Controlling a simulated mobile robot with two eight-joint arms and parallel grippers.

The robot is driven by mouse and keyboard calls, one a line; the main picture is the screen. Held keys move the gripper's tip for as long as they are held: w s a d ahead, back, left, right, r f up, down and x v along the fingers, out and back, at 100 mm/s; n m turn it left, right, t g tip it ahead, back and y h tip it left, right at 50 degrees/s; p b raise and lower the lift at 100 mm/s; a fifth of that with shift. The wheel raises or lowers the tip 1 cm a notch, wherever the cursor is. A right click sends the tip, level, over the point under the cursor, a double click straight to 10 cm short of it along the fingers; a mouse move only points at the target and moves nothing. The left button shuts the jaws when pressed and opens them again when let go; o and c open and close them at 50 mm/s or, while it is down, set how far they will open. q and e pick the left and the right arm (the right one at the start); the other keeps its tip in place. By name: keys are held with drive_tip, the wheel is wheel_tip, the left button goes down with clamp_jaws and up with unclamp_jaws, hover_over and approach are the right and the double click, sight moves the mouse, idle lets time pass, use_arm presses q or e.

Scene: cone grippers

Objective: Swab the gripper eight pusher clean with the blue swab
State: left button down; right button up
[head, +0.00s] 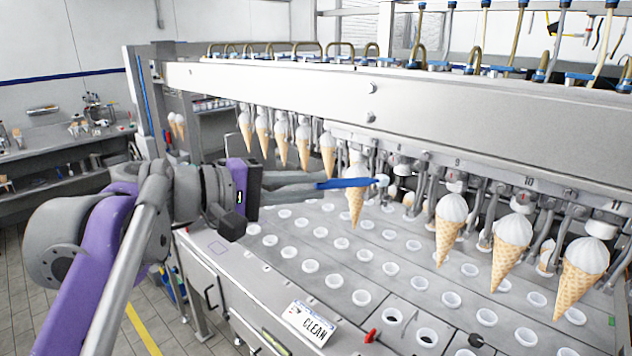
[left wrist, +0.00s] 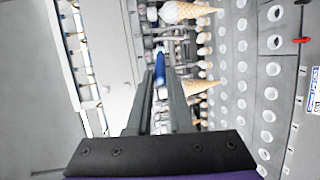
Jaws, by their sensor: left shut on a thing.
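My left gripper (head: 318,188) reaches in from the left and is shut on the blue swab (head: 345,183). The swab points right, and its pale round tip (head: 381,180) is among the row of cone grippers under the long white beam. A cone hangs just below and left of the tip. The gripper marked 9 (head: 457,162) is right of the tip, so number eight seems to be close by the tip; I cannot tell whether they touch. In the left wrist view the blue swab (left wrist: 160,58) lies between the fingertips. My right gripper is not in view.
Several filled cones (head: 510,252) hang along the row. Below is a metal deck (head: 280,238) with rows of white-rimmed holes. The long beam (head: 330,85) limits room above.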

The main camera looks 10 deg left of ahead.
use_arm(q)
drive_tip(key=shift+s+a, duration=0.1)
drive_tip(key=shift+s+a, duration=0.8)
drive_tip(key=shift+s, duration=0.35)
idle(0.4)
drive_tip(key=shift+w+d+f, duration=0.15)
drive_tip(key=shift+w+d, duration=1.05)
drive_tip(key=shift+w, duration=0.2)
drive_tip(key=shift+w+d+f, duration=0.1)
drive_tip(key=shift+w+d, duration=1.1)
drive_tip(key=shift+w, duration=0.2)
drive_tip(key=shift+w+d, duration=0.5)
drive_tip(key=shift+w, duration=0.15)
drive_tip(key=shift+w+a, duration=0.1)
